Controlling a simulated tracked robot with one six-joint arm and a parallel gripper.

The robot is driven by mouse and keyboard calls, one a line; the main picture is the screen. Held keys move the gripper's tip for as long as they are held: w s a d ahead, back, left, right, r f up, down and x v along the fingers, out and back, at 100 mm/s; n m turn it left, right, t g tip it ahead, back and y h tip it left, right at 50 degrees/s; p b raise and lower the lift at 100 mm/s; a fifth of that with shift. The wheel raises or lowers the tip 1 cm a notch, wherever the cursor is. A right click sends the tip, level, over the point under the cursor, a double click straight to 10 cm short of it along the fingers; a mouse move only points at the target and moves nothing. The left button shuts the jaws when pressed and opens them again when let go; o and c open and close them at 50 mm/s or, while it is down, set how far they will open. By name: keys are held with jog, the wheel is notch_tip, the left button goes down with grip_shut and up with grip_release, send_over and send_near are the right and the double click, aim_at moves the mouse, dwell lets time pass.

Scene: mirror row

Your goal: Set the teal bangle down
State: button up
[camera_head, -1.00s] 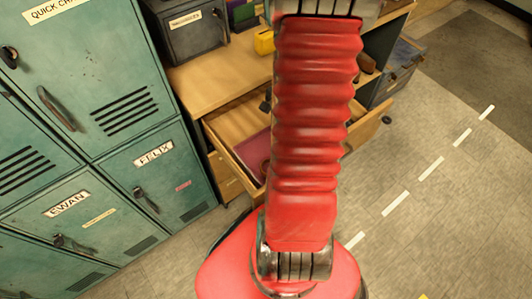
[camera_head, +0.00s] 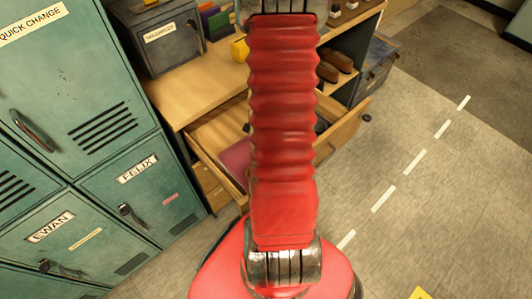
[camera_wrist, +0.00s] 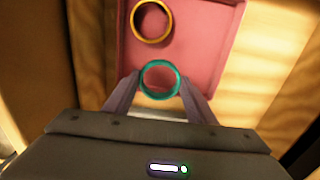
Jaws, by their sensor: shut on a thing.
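The teal bangle (camera_wrist: 160,63) is between the fingertips of my gripper (camera_wrist: 158,88) in the wrist view. My gripper is shut on it. Behind it lies a pink tray or mat (camera_wrist: 216,45) inside an open wooden drawer; the pink surface also shows in the head view (camera_head: 236,157). A gold bangle (camera_wrist: 152,5) lies on the pink surface beyond the teal one. Whether the teal bangle touches the pink surface is hard to tell. In the head view my own red arm hides the gripper and both bangles.
The open drawer (camera_head: 207,159) juts from a wooden desk (camera_head: 190,92). Teal lockers (camera_head: 85,75) stand at the left. A dark metal box (camera_head: 155,40) and a yellow object (camera_head: 239,50) stand on the desk. Open floor (camera_head: 440,190) lies to the right.

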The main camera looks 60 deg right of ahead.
jog(key=shift+f, duration=0.1)
jog(key=shift+f, duration=2)
jog(key=shift+f, duration=0.1)
jog(key=o, duration=1)
jog(key=shift+r, duration=0.2)
notch_tip(320, 180, up, 12)
jog(key=shift+f, duration=0.1)
